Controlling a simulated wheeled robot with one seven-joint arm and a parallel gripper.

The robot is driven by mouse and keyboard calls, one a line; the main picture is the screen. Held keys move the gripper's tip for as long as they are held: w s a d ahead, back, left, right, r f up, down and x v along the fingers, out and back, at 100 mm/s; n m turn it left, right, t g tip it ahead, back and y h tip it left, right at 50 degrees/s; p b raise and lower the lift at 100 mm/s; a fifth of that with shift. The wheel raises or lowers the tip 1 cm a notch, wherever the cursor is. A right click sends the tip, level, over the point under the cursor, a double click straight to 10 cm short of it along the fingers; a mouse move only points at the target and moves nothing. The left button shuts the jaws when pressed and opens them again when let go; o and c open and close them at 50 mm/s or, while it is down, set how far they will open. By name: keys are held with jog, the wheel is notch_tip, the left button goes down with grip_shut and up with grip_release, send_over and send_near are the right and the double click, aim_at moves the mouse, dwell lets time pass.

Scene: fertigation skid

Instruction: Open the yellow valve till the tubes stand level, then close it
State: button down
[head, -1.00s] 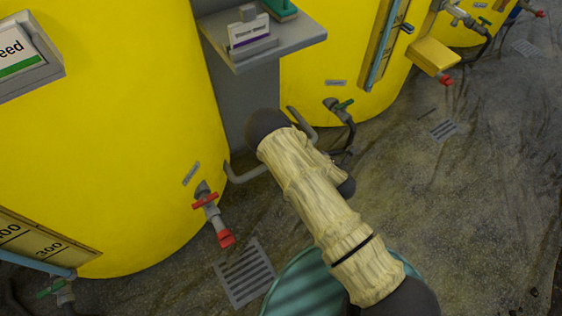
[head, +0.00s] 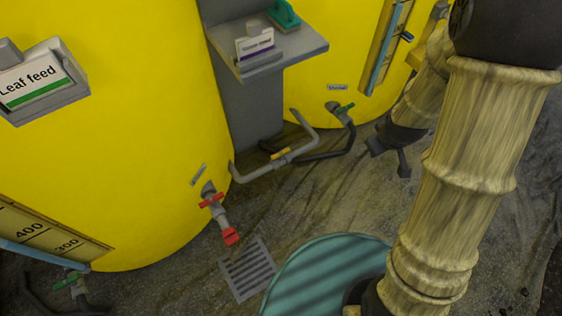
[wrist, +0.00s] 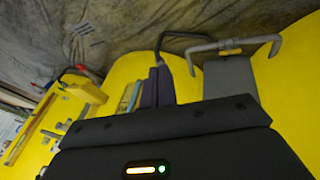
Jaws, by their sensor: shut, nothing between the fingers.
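The yellow valve (head: 280,155) is a small yellow piece on the grey pipe (head: 250,172) that runs low between the two big tanks. It also shows in the wrist view (wrist: 230,52). My gripper (wrist: 158,76) is shut and empty, apart from the valve and to its left in the wrist view. In the head view my gripper is small and dark, to the right of the valve. The left tank's pale blue tube (head: 35,257) lies along a scale with 300 and 400; the right tank's tube (head: 386,50) is partly cut off. I cannot read either level.
Left tank (head: 130,130) has a red-handled tap (head: 212,203) and a "Leaf feed" sign (head: 38,82). A grey shelf (head: 290,58) juts out above the pipe. A green-handled tap (head: 341,110) and black hose sit right of it. A floor grate (head: 247,268) lies in front.

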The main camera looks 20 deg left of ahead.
jog(key=s+d+r+m+g+p, duration=0.1)
jog(key=s+d+r+m+g, duration=0.1)
jog(key=s+r+m, duration=0.6)
jog(key=s+d+r, duration=0.1)
jog(key=s+r, duration=0.2)
jog(key=shift+p, duration=0.4)
